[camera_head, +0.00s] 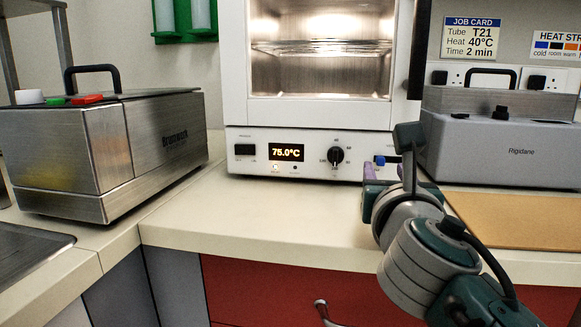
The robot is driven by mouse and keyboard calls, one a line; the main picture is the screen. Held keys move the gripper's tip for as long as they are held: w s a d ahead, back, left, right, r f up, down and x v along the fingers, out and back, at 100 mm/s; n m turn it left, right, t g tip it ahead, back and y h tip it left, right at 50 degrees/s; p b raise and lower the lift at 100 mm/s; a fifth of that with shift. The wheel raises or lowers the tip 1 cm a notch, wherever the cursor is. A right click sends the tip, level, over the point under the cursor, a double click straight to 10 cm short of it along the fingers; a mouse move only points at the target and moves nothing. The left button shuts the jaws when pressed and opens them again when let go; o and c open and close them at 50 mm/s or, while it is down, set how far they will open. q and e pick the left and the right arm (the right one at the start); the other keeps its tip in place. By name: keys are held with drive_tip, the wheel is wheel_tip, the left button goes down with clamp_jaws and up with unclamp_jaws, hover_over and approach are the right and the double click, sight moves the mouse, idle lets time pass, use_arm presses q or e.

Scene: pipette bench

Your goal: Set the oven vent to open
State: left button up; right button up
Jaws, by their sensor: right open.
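The white oven (310,112) stands at the back centre of the bench. Its front panel has a lit display (286,152) reading 75.0°C, a black dial (336,156) and a small blue vent control (380,160) near the panel's right end. The vent's setting is too small to read. My right gripper (375,175) is open, with purple fingertips just below the blue control. I cannot tell whether it touches the control. Part of the panel's right end is hidden behind my right arm. My left gripper is not in view.
A steel bath (60,150) with a black handle stands at left. A grey unit (500,150) stands at right, behind a tan board (520,220). A job card (471,38) hangs on the wall. The bench front left of my arm is clear.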

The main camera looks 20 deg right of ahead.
sight(382, 161)
drive_tip(key=x, duration=0.4)
drive_tip(key=shift+b, duration=0.35)
clamp_jaws()
idle(1.1)
